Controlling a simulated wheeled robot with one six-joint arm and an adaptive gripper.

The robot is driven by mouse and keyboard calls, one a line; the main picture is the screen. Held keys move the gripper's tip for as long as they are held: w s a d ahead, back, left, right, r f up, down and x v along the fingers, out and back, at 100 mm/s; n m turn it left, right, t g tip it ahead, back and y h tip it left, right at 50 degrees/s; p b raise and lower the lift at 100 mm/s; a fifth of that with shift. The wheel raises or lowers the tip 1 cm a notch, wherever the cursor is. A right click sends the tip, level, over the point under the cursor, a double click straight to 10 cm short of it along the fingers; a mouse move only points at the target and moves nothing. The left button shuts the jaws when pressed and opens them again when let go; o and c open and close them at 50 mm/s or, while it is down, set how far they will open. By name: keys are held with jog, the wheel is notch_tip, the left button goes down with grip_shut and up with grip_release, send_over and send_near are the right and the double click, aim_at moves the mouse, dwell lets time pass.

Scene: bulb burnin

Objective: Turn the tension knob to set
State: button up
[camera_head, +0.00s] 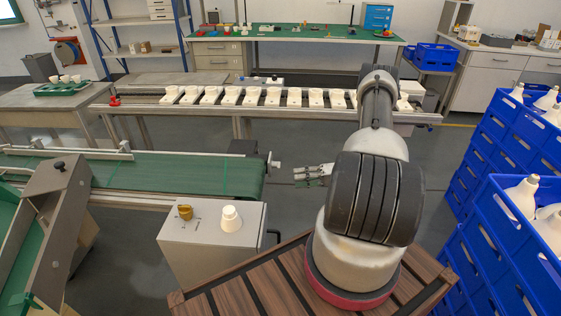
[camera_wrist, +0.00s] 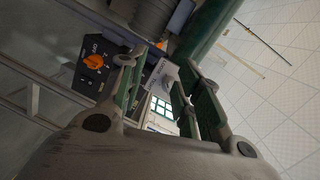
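My gripper (camera_head: 313,174) is in front of the conveyor's right end, with its fingers apart and pointing left. The wrist view shows the two fingers (camera_wrist: 158,98) spread with a gap between them. A small pale fitting with a dark stem (camera_head: 273,163) sticks out from the conveyor end, a short way left of the fingertips. In the wrist view, a light grey lettered plate (camera_wrist: 162,74) shows between and beyond the fingers. An orange knob (camera_wrist: 95,62) on a black marked panel (camera_wrist: 90,78) is left of the fingers. I cannot tell which is the tension knob; the lettering is too small to read.
The green conveyor belt (camera_head: 180,174) lies left of my gripper. A grey box (camera_head: 205,245) with a yellow-brown knob (camera_head: 185,212) and a white socket (camera_head: 230,218) stands in front of it. Blue crates (camera_head: 495,215) with bulbs stand right. A bench with white holders (camera_head: 250,98) is behind.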

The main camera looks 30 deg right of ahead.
aim_at(276, 165)
jog(key=w+d+r+n+t, duration=0.1)
jog(key=w+r+n+t, duration=0.1)
jog(key=w+r+n, duration=0.25)
jog(key=shift+n, duration=0.45)
jog(key=x, duration=0.6)
jog(key=shift+w+a+f, duration=0.2)
jog(key=shift+a, duration=0.15)
jog(key=shift+c, duration=0.3)
grip_shut()
